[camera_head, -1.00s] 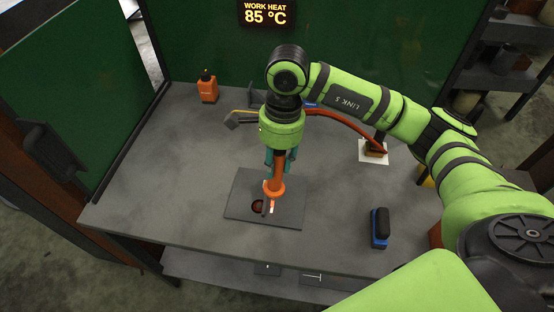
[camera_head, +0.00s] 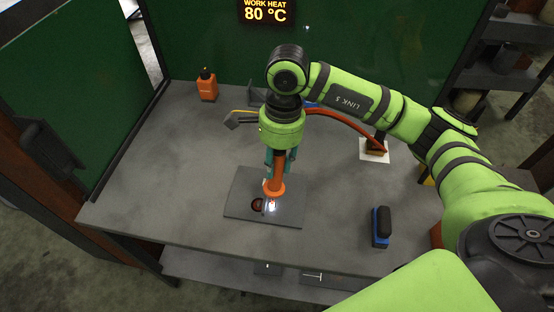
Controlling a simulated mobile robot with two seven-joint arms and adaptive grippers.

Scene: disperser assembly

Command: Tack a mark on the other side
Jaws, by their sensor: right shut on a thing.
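My right gripper (camera_head: 275,158) is shut on an orange welding torch (camera_head: 277,183), held upright with its tip pointing down. A bright white glow (camera_head: 270,205) shows at the torch tip, over the dark flat plate (camera_head: 240,208) on the table. A small round dark reddish part (camera_head: 257,205) sits on the plate just left of the glow. The torch hides part of the work, and the glare hides the exact contact point. A red cable (camera_head: 345,121) runs from the torch to the right. My left gripper is not in view.
The grey table (camera_head: 150,170) is clear to the left. An orange bottle (camera_head: 207,85) stands at the back left. A blue and black block (camera_head: 381,228) stands at the right. A white square (camera_head: 374,150) lies at the back right. A sign (camera_head: 266,13) reads work heat 80 °C.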

